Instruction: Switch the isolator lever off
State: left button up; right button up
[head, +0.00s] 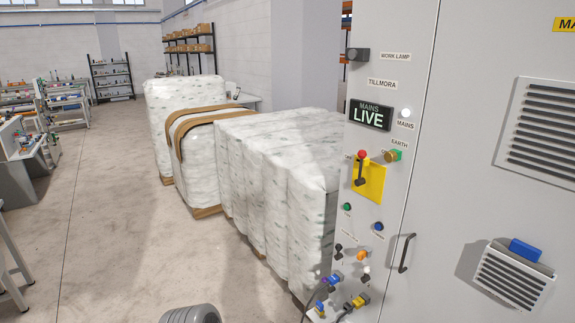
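The isolator lever (361,168) is on the front of a grey cabinet at the right of the head view. It has a red knob on a dark shaft and stands over a yellow plate (374,188). The knob is at the top, so the lever points up. Small labels beside it are too small to read. Above it a dark display (370,115) reads "MAINS LIVE", and a white lamp (406,112) labelled "MAINS" looks lit. Neither gripper is in view. A grey rounded part at the bottom edge may be part of my arm.
A brass-and-green fitting (392,156) labelled "EARTH" sits close right of the lever. Knobs and plugged cables (335,280) are lower on the panel. A door handle (407,253) sticks out. Wrapped white pallet loads (270,180) stand left of the cabinet; the floor (110,240) farther left is clear.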

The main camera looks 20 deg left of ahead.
aim_at(362, 153)
jog(key=u, duration=0.35)
jog(key=i, duration=1.05)
jog(key=z, duration=0.5)
